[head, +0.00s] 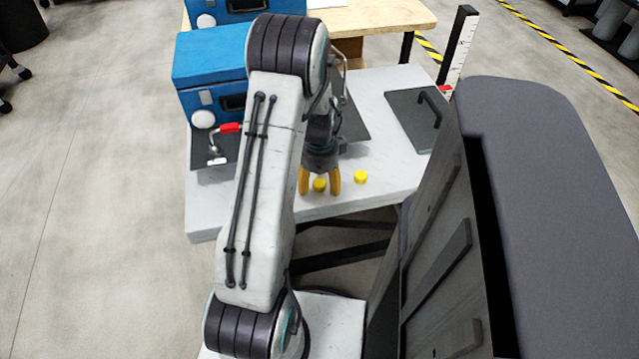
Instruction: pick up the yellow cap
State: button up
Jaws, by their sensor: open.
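Two small yellow caps are near the front edge of the white table (215,211). One yellow cap (320,185) lies between the two yellow fingers of my gripper (320,184). The other yellow cap (361,177) sits just to the right, outside the fingers. My gripper points down and is open, with one finger on either side of the first cap. I cannot tell whether the fingers touch it.
A blue case (208,62) with a red-handled clamp (229,128) stands at the left. A dark plate with a handle (412,112) lies at the right of the table. A dark grey panel (560,180) fills the right side. Another blue case (240,8) is behind.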

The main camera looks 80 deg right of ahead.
jog(key=shift+c, duration=0.4)
jog(key=c, duration=0.8)
